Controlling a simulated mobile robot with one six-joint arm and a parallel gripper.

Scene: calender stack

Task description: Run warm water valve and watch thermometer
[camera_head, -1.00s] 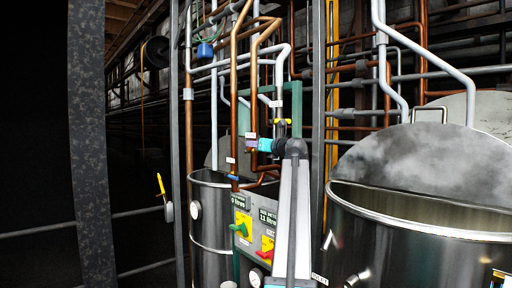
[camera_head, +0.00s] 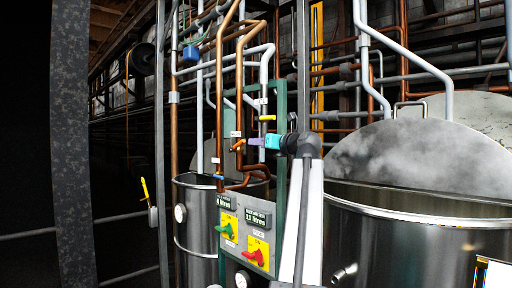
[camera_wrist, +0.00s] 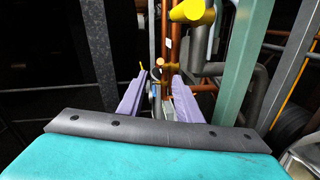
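My gripper (camera_head: 253,141) has a teal body and purple fingers. It is beside the copper pipes, just right of a small orange valve handle (camera_head: 239,145). In the wrist view my gripper (camera_wrist: 157,85) is open, with fingers apart and nothing held. A round orange end (camera_wrist: 160,61) shows beyond and between the fingertips. A yellow valve handle (camera_head: 267,117) is above my gripper; it also shows at the top of the wrist view (camera_wrist: 190,11). A round gauge (camera_head: 180,213) is on the left steel vat. I cannot tell which valve is warm water, nor read any gauge.
A panel below holds a green handle (camera_head: 228,230), a red handle (camera_head: 256,256) and litre displays (camera_head: 257,216). A large steel vat (camera_head: 400,240) stands at right. A dark post (camera_head: 78,140) is at left. Copper and grey pipes crowd the area around my gripper.

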